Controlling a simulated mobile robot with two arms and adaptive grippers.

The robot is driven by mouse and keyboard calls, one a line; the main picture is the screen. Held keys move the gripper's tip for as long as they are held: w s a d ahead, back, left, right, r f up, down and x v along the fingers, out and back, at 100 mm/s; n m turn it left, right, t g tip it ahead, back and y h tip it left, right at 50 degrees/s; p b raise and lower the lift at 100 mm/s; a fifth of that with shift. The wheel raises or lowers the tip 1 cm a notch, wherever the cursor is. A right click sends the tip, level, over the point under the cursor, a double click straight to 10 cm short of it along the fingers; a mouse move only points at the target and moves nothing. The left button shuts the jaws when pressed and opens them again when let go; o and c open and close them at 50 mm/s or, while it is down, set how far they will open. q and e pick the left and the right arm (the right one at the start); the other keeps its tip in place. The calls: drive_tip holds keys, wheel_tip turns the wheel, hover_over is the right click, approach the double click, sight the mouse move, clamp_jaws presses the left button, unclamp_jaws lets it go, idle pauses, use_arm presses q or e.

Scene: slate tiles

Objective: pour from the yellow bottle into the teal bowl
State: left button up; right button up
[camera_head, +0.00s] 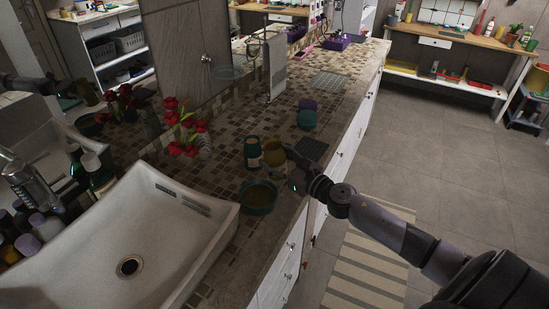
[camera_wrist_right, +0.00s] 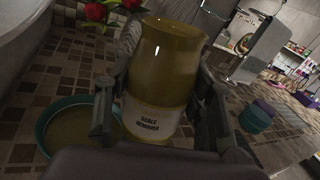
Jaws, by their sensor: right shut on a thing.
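The yellow bottle (camera_head: 273,153) is held by my right gripper (camera_head: 291,160) above the counter, behind the teal bowl. In the right wrist view the bottle (camera_wrist_right: 166,65) stands between the two fingers, with a white label reading "SCALE REMOVER". My right gripper (camera_wrist_right: 165,110) is shut on it. The teal bowl (camera_head: 257,209) sits on the tiled counter beside the sink. It shows at the lower left of the wrist view (camera_wrist_right: 42,137), apart from the bottle. Its inside looks olive-brown; I cannot tell whether that is liquid. My left gripper is not in view.
A dark teal jar (camera_head: 252,148) stands close left of the yellow bottle. A teal container (camera_head: 306,121) and a purple one (camera_head: 308,104) stand farther back. A white sink (camera_head: 120,225) fills the left front, with red flowers (camera_head: 183,125) behind. A mirror reflects the scene.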

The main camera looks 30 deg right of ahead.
sight(286, 168)
drive_tip(key=shift+d+r+n, duration=0.1)
drive_tip(key=shift+d+n, duration=0.05)
drive_tip(key=shift+n, duration=0.15)
drive_tip(key=shift+d+f+n+p, duration=0.2)
drive_tip(key=shift+d+n+p, duration=0.2)
drive_tip(key=shift+n, duration=0.5)
drive_tip(key=shift+f, duration=0.3)
drive_tip(key=shift+d+f+n+g+b, duration=0.2)
drive_tip(key=shift+f+n+g+b, duration=0.1)
drive_tip(key=shift+f+n+b, duration=0.5)
drive_tip(key=shift+d+f+n+h, duration=0.2)
drive_tip(key=shift+f+n+h, duration=0.1)
drive_tip(key=shift+f+n, duration=0.4)
drive_tip(key=shift+d+n+p, duration=0.1)
drive_tip(key=shift+n+p, duration=0.55)
drive_tip(key=shift+n, duration=0.25)
drive_tip(key=shift+f+n+h+p, duration=0.1)
drive_tip(key=shift+n+h+p, duration=0.4)
drive_tip(key=shift+n+p, duration=0.95)
drive_tip(key=shift+n+p, duration=0.85)
drive_tip(key=shift+p, duration=0.25)
drive_tip(key=shift+a+r+n+h+p, duration=0.2)
drive_tip(key=shift+r+n+h+p, duration=0.2)
drive_tip(key=shift+n+p, duration=0.65)
